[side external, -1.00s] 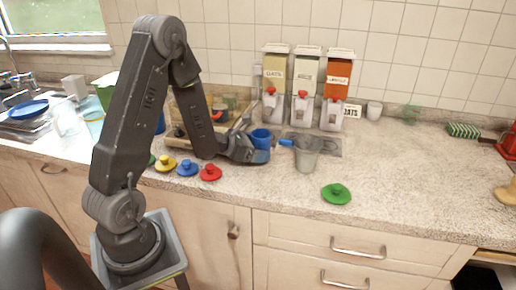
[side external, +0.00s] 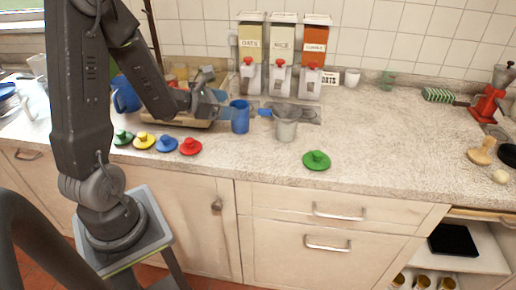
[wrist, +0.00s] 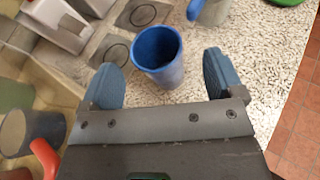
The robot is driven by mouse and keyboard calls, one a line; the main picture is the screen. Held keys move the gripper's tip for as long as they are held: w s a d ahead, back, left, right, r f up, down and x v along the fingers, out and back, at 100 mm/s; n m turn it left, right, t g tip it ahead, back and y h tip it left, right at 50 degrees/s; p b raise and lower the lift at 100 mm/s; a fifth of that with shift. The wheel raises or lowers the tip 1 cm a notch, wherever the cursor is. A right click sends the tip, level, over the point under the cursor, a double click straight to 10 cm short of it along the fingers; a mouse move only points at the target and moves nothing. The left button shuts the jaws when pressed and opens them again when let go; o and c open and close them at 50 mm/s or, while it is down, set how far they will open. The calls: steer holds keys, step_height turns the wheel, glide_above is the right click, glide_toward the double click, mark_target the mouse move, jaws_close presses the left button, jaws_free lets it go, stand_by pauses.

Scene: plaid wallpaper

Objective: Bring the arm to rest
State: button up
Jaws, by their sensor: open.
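My gripper (side external: 216,101) is above the counter, just left of a blue cup (side external: 240,117) in the side view. In the wrist view my gripper (wrist: 163,76) has its two blue-grey fingers spread wide. The blue cup (wrist: 158,52) stands upright beyond and between the fingertips there, apart from them. The gripper is empty. My arm is bent, with its forearm sloping down to the right.
A grey metal cup (side external: 286,125) with a blue handle stands right of the blue cup. Coloured lids, including a red lid (side external: 190,146), lie near the front edge. A green lid (side external: 316,160) lies farther right. Dispensers (side external: 281,60) stand behind. The right counter has free room.

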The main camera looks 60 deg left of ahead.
steer(key=s+d+r+m+g+h, duration=0.25)
steer(key=d+r+m, duration=0.25)
steer(key=d+m, duration=0.4)
steer(key=s+d+r+m+g+h, duration=0.1)
steer(key=d+r+m+g+h, duration=0.35)
steer(key=d+m, duration=0.45)
steer(key=s+d+r+m+g+y, duration=0.1)
steer(key=s+d+r+m+y, duration=0.1)
steer(key=s+m+y, duration=0.7)
steer(key=s+m, duration=0.4)
steer(key=m, duration=0.2)
steer(key=shift+d, duration=0.4)
